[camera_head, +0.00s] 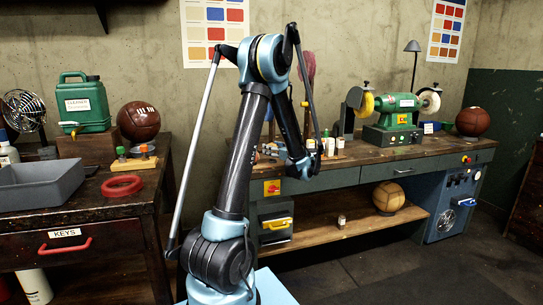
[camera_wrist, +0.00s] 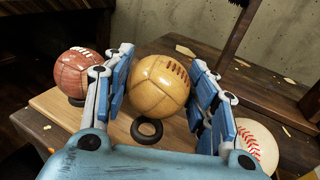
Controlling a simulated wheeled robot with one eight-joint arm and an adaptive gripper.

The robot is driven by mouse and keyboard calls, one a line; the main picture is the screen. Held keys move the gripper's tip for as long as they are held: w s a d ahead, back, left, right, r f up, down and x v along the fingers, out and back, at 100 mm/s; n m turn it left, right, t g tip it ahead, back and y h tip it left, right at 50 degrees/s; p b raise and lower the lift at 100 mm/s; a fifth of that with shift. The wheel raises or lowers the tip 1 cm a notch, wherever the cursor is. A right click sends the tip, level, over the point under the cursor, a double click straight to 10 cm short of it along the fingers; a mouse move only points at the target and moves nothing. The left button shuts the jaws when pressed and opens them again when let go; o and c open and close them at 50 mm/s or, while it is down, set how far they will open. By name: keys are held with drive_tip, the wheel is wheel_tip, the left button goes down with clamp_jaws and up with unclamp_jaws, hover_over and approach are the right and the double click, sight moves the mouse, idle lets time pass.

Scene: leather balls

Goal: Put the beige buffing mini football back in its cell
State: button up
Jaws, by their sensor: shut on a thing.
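A beige mini football (camera_wrist: 158,85) with brown lacing fills the space between the fingers of my gripper (camera_wrist: 160,58) in the wrist view. My gripper is shut on it, with blue finger pads at its left and right sides. A small black ring (camera_wrist: 147,131) lies on a light wooden board (camera_wrist: 62,110) just below the ball in the picture. I cannot tell how high the ball is above the board. In the head view my arm's end is over the back workbench, and the held ball cannot be made out.
In the wrist view a brown football (camera_wrist: 78,72) sits close on the left and a white baseball (camera_wrist: 256,146) on the right. The head view shows a green buffing machine (camera_head: 398,122), a brown ball (camera_head: 472,121), and a tan ball (camera_head: 388,197) on the lower shelf.

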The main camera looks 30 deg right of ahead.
wheel_tip(320, 180, down, 2)
drive_tip(key=shift+f, duration=0.2)
drive_tip(key=o, duration=1)
drive_tip(key=shift+c, duration=0.2)
drive_tip(key=shift+f, duration=0.1)
